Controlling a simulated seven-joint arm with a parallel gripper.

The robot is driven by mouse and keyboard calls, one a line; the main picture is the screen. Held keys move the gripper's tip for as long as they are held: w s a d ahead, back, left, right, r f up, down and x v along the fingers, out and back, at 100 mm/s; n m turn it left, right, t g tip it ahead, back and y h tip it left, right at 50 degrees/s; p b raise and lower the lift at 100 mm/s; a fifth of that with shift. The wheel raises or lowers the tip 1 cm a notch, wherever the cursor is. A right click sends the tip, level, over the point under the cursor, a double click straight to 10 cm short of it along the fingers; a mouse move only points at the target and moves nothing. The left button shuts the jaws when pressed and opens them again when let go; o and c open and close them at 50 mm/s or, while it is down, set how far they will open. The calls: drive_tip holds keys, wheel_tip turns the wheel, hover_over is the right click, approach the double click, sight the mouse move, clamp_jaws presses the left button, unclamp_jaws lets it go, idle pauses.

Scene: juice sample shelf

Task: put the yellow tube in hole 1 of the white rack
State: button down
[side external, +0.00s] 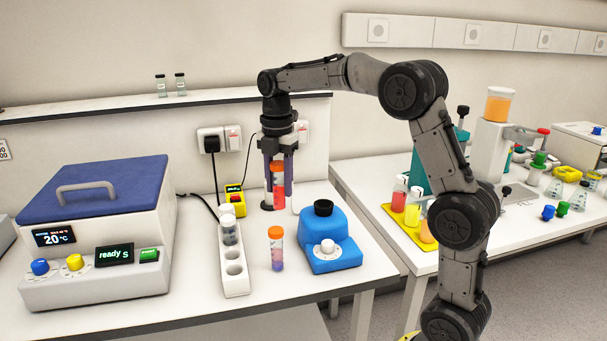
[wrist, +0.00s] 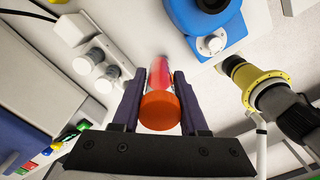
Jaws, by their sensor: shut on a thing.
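My gripper (side external: 278,192) is shut on an orange-capped tube with red contents (side external: 279,199), held upright above the bench behind the blue device. In the wrist view the tube's orange cap (wrist: 160,111) sits between the fingers. The white rack (side external: 236,284) stands on the bench to the left, with grey-white-capped tubes (side external: 229,226) at its far end and open holes nearer the camera. The hole numbers are not readable. A yellow-filled tube (side external: 412,212) stands in a yellow tray on the right bench. The held tube does not look yellow.
Another orange-capped tube with purplish contents (side external: 276,255) stands between the rack and a blue device (side external: 330,243). A blue-lidded machine (side external: 95,235) stands left of the rack. A small yellow box (side external: 235,200) sits behind the rack. The front bench edge is clear.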

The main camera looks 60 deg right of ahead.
drive_tip(key=w+a+f+n, duration=0.1)
drive_tip(key=a+f, duration=0.3)
drive_tip(key=a, duration=0.3)
drive_tip(key=w+a+f+n, duration=0.2)
drive_tip(key=a+f, duration=0.2)
drive_tip(key=a, duration=0.3)
drive_tip(key=shift+a, duration=0.15)
drive_tip(key=shift+f, duration=2.65)
idle(0.6)
